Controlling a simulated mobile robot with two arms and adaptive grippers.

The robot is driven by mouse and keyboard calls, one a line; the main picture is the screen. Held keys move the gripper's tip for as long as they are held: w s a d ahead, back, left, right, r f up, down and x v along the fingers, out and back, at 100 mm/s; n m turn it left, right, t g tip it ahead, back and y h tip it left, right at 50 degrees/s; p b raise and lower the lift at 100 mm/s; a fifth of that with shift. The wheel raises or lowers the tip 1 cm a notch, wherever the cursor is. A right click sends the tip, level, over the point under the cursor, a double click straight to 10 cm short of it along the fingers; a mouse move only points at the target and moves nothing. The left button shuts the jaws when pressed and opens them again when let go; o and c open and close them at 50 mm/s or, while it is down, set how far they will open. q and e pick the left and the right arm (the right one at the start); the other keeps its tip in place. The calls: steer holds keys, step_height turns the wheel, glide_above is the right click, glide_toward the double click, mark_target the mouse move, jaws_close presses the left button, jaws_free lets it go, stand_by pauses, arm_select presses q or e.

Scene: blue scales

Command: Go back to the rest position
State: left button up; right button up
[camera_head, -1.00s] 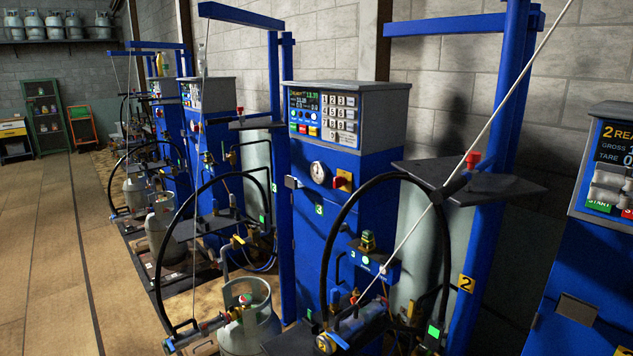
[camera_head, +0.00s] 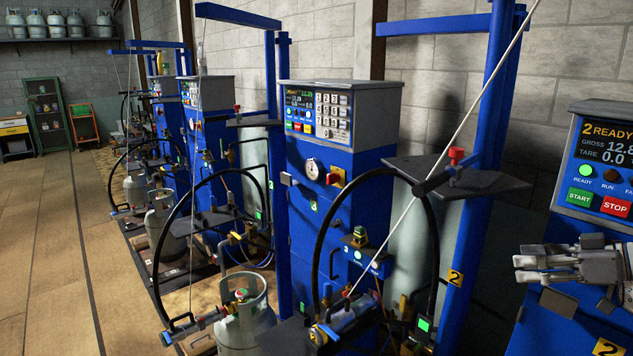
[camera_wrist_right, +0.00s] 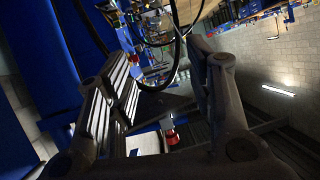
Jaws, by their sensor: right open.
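My right gripper (camera_head: 522,268) shows at the right edge of the head view, in front of the blue scale with the display (camera_head: 603,150) reading "2 READY". It is open and I see nothing between its fingers. My left gripper is not in view.
A blue scale with a keypad (camera_head: 335,112) stands in the middle, with a black hose loop (camera_head: 322,235) and a dark shelf plate (camera_head: 480,182). A grey gas cylinder (camera_head: 250,320) stands lower left of it. Open floor (camera_head: 45,250) lies at the left.

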steer(key=s+a+f+g+h, duration=0.1)
steer(key=s+a+f+g, duration=0.15)
steer(key=a+f, duration=0.45)
steer(key=s+a+f+m+g+h, duration=0.15)
steer(key=s+f, duration=0.25)
steer(key=f, duration=0.7)
steer(key=s+a+f+n+g+h, duration=0.15)
steer(key=s+a+f, duration=0.3)
steer(key=f, duration=0.45)
steer(key=s+a+f+m+h, duration=0.2)
steer(key=s+a+f+h, duration=0.1)
steer(key=s+a+f, duration=0.55)
steer(key=s+r+m+h, duration=0.2)
steer(key=s+m+h, duration=0.15)
steer(key=s, duration=1.15)
step_height(320, 180, down, 25)
steer(key=s+g, duration=0.1)
steer(key=s+d+f+g, duration=0.1)
steer(key=s+d+f, duration=0.1)
steer(key=s+f, duration=1.4)
steer(key=shift+d+f, duration=0.15)
steer(key=shift+d, duration=0.25)
steer(key=shift+s+d+f+g+y, duration=0.15)
steer(key=shift+s+g+y, duration=0.1)
steer(key=shift+s, duration=0.3)
